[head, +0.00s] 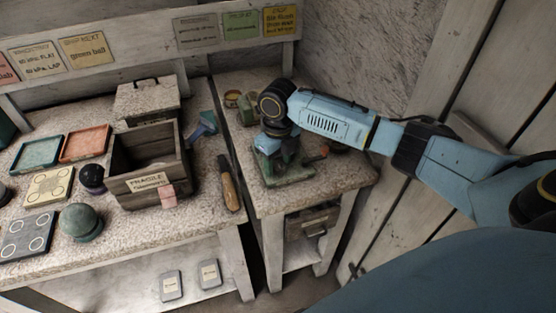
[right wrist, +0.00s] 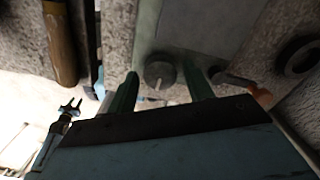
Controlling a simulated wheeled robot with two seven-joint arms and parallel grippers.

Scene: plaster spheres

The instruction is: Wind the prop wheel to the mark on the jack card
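The green jack (head: 290,174) stands on the right-hand bench, partly hidden behind my right wrist. In the right wrist view its pale green plate (right wrist: 205,28) is at the top, with a round grey knob (right wrist: 158,68) and a crank with an orange grip (right wrist: 262,95). I cannot tell for sure which is the prop wheel. My right gripper (right wrist: 160,75) is open, its green fingers apart on either side of the grey knob; contact is unclear. My left gripper (right wrist: 71,107) seems to show low at the left, prongs apart. The jack card's mark is not readable.
A wooden crate (head: 151,188), a brown-handled tool (head: 229,184) and a blue tool (head: 205,124) lie on the left bench. A green ball (head: 81,222) and a dark ball (head: 92,178) stand left of the crate. Cards such as a green one (head: 241,26) line the back board.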

